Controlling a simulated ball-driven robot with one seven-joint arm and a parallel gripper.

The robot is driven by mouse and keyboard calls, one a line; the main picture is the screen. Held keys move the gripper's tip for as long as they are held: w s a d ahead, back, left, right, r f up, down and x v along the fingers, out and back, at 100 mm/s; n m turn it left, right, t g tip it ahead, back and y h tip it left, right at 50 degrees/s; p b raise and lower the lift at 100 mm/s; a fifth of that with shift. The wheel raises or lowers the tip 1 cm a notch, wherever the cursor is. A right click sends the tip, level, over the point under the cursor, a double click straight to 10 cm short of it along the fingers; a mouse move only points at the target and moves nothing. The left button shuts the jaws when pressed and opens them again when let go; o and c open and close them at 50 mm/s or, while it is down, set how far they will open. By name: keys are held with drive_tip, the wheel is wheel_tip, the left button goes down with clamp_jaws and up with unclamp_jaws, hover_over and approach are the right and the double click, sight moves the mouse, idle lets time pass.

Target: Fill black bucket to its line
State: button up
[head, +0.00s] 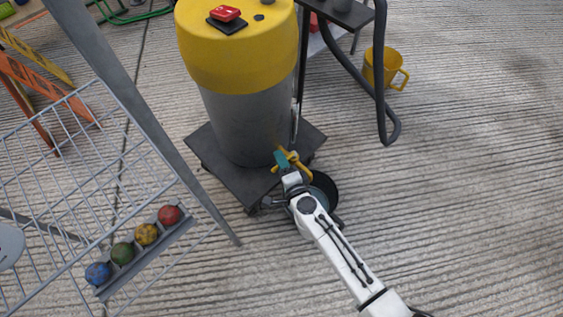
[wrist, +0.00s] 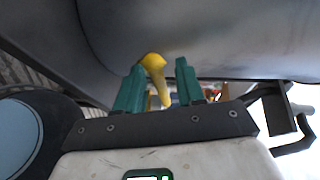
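The black bucket (head: 326,188) stands on the floor at the front right of the grey drum's base, partly hidden by my arm. Its round dark rim also shows at the left of the wrist view (wrist: 62,112), with a blue-grey surface (wrist: 18,138) inside. I cannot make out a line or tell how full it is. A yellow tap handle (wrist: 156,72) sticks out low on the grey drum (head: 250,120), which has a yellow top. My gripper (wrist: 158,88) has green fingers, open, on either side of the handle, with gaps showing beside it.
The drum stands on a dark wheeled base (head: 228,180). A wire rack (head: 75,160) with several coloured balls (head: 146,234) is at left. A yellow jug (head: 383,68) stands behind a dark tube frame (head: 352,72). The ridged floor at right is clear.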

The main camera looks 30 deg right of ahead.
drive_tip(key=shift+c, duration=0.3)
clamp_jaws()
idle(0.3)
